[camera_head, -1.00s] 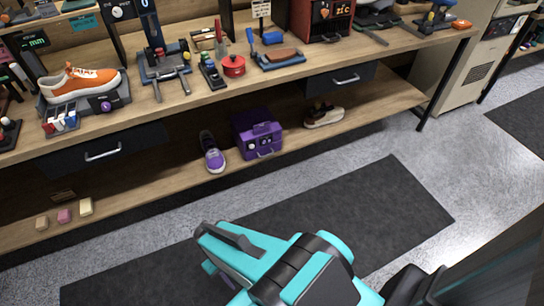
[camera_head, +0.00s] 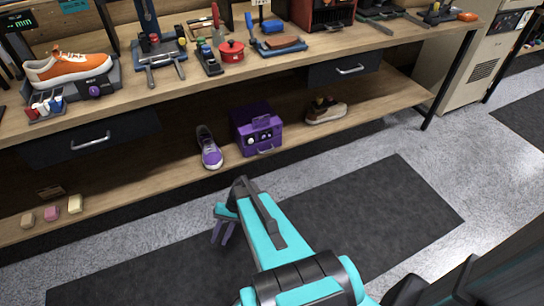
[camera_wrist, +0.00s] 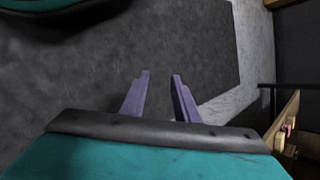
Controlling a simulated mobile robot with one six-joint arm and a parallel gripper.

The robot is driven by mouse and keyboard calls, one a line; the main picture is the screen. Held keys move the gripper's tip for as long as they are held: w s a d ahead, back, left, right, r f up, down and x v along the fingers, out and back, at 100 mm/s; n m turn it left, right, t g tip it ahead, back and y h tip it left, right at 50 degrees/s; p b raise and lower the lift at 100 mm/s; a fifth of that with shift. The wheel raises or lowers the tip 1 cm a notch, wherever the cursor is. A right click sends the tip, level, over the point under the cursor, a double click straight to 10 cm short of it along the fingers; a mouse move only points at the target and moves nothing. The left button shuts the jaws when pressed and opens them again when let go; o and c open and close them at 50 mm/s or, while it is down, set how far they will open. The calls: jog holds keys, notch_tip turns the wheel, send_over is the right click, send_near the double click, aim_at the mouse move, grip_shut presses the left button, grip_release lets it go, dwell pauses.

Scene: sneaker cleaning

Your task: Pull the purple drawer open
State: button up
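The purple drawer unit (camera_head: 257,130) is a small purple box on the lower shelf, with round white details and a handle low on its front face. It stands shut, as far as I can see. My gripper (camera_head: 222,232) is in front of the shelf, over the dark floor mat, below and left of the purple box and apart from it. In the wrist view my gripper (camera_wrist: 160,80) shows two purple fingers spread with nothing between them. The purple box is not in the wrist view.
A purple sneaker (camera_head: 209,150) stands just left of the purple box, and a brown shoe (camera_head: 325,110) lies to its right. Dark drawers with handles (camera_head: 91,141) hang under the upper bench. The dark floor mat (camera_head: 400,200) is clear.

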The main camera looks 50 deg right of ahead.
jog(key=w+d+m+t+y+b, duration=0.15)
jog(key=w+d+t+b, duration=0.3)
jog(key=d, duration=0.85)
jog(key=w+d+m+t+b, duration=0.3)
jog(key=w+d+t, duration=0.15)
jog(key=d, duration=0.75)
jog(key=s+d+r+m+t+h+b, duration=0.1)
jog(key=s+d+r+t+b, duration=0.1)
jog(key=d, duration=0.7)
jog(key=s+d+r+m+t+h+b, duration=0.1)
jog(key=s+d+r+t+b, duration=0.1)
jog(key=d, duration=0.7)
jog(key=s+d+r+m+t+h+b, duration=0.1)
jog(key=s+d+r+t, duration=0.1)
jog(key=d, duration=0.7)
jog(key=shift+s+r+b, duration=0.3)
jog(key=shift+s+b, duration=0.1)
jog(key=shift+w, duration=0.15)
jog(key=b+x, duration=0.3)
jog(key=x, duration=1)
jog(key=shift+w, duration=0.35)
jog(key=shift+a+r, duration=0.1)
jog(key=shift+r, duration=0.05)
grip_shut()
